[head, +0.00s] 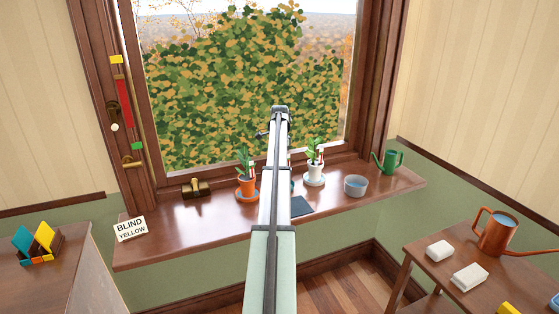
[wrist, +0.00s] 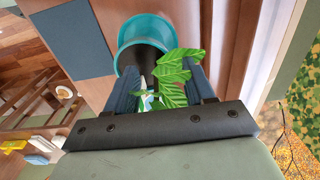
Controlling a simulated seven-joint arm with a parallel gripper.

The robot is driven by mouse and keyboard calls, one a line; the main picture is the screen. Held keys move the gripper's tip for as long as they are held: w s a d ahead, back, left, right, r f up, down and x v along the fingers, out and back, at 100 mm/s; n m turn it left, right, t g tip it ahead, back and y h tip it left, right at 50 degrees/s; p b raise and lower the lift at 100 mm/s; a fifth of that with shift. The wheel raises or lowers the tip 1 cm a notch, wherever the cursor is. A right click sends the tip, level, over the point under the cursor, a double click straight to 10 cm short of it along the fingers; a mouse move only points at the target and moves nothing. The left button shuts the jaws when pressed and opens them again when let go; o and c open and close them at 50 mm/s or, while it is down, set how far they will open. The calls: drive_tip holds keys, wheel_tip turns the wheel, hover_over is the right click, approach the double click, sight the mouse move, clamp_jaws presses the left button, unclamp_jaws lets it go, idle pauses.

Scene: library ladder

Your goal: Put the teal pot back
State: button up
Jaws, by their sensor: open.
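The teal pot (wrist: 140,27) shows in the wrist view, ahead of my gripper, with dark soil inside and a green leafy plant (wrist: 172,85) rising toward the camera. My gripper (wrist: 160,67) is open, with one dark finger on each side of the leaves and near the pot's rim. I cannot tell whether the fingers touch the pot. A small pale tag shows low among the leaves. In the head view my arm hides most or all of the teal pot and the gripper. A dark square mat (head: 301,206) lies on the sill beside my arm; a dark patch (wrist: 60,40) shows in the wrist view.
On the wooden sill (head: 170,235), an orange pot (head: 246,193) stands left of my arm. A white pot (head: 314,175), a grey bowl (head: 355,186) and a green watering can (head: 388,161) stand right. A "BLIND YELLOW" card (head: 131,229) is at the left end.

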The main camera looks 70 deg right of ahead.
wheel_tip(320, 180, up, 12)
idle(0.6)
idle(0.4)
